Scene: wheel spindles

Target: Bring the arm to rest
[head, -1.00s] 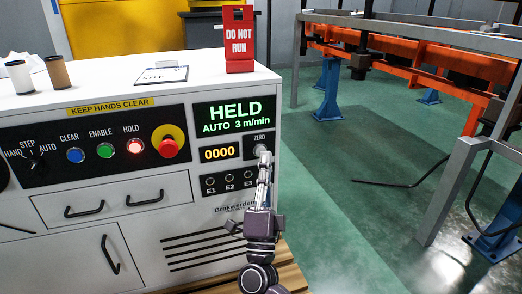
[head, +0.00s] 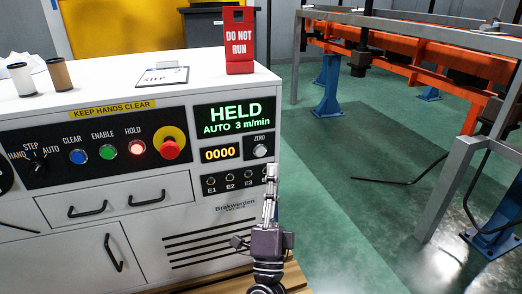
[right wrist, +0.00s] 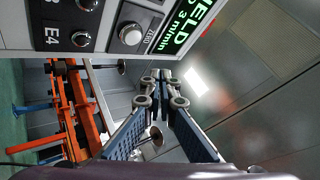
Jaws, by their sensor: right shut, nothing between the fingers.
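My right gripper (head: 271,172) is shut and empty, pointing up in front of the right edge of the control cabinet (head: 225,236). In the head view it stands below the white ZERO button (head: 260,151) and overlaps the end of the E1–E3 socket row. In the right wrist view its closed fingertips (right wrist: 161,76) show, apart from the panel, with the ZERO button (right wrist: 131,35) above and to the left. The left gripper is not in view.
The panel display (head: 234,115) reads HELD, AUTO 3 m/min; the counter (head: 220,154) reads 0000. The HOLD button (head: 137,148) is lit red. A red DO NOT RUN sign (head: 239,42) stands on top.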

